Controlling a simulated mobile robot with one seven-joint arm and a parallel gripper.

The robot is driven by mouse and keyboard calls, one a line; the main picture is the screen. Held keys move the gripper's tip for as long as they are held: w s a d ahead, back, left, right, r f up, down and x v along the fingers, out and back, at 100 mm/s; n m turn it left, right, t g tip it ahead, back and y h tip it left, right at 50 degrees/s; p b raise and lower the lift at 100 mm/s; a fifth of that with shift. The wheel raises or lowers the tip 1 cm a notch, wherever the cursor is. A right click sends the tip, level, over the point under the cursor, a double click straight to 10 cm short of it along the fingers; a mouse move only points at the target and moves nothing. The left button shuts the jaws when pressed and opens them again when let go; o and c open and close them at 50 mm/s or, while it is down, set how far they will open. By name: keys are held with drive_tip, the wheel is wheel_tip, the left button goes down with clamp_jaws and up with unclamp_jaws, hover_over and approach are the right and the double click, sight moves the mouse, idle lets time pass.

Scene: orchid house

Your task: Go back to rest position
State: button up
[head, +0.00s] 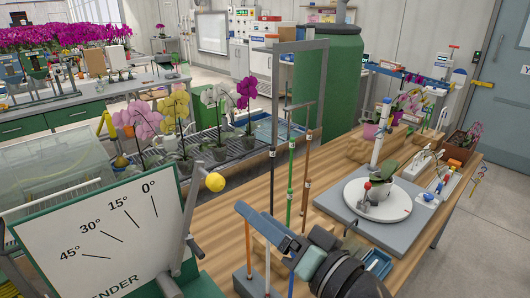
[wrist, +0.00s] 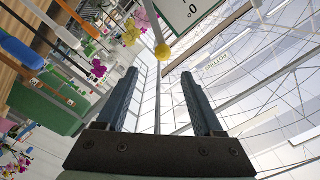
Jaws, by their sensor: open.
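My gripper (head: 262,236) is at the front of the wooden bench in the head view, with its blue fingers apart. In the wrist view my gripper (wrist: 160,74) is open and empty, its two fingers framing the glass roof and a thin grey post behind. No object is held. The wrist picture is turned sideways, with the bench side at left and the roof at right.
The wooden bench (head: 240,216) holds upright rods, potted orchids, and a white turntable (head: 377,204) on a grey base. A white angle board (head: 103,240) with a yellow-knobbed lever (head: 214,182) stands close at left. A grey door (head: 497,100) is at right, with open floor before it.

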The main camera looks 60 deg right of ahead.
drive_tip(key=shift+s+a, duration=0.15)
drive_tip(key=shift+s, duration=0.2)
idle(0.3)
drive_tip(key=w+a+r+n+t+y, duration=0.2)
drive_tip(key=w+a+r+n+t, duration=0.35)
drive_tip(key=w+a+r, duration=0.8)
drive_tip(key=s+a+r+n+t+y, duration=0.1)
drive_tip(key=s+a+r+n+t, duration=0.1)
drive_tip(key=a+r, duration=0.7)
drive_tip(key=s+a+r+n+t+y, duration=0.2)
drive_tip(key=s+a+r+n, duration=0.2)
drive_tip(key=a+r, duration=0.5)
drive_tip(key=shift+s+a+r+n, duration=0.15)
drive_tip(key=shift+s+r+n, duration=0.2)
drive_tip(key=shift+n, duration=0.2)
drive_tip(key=shift+f+t, duration=0.1)
drive_tip(key=shift+t, duration=0.15)
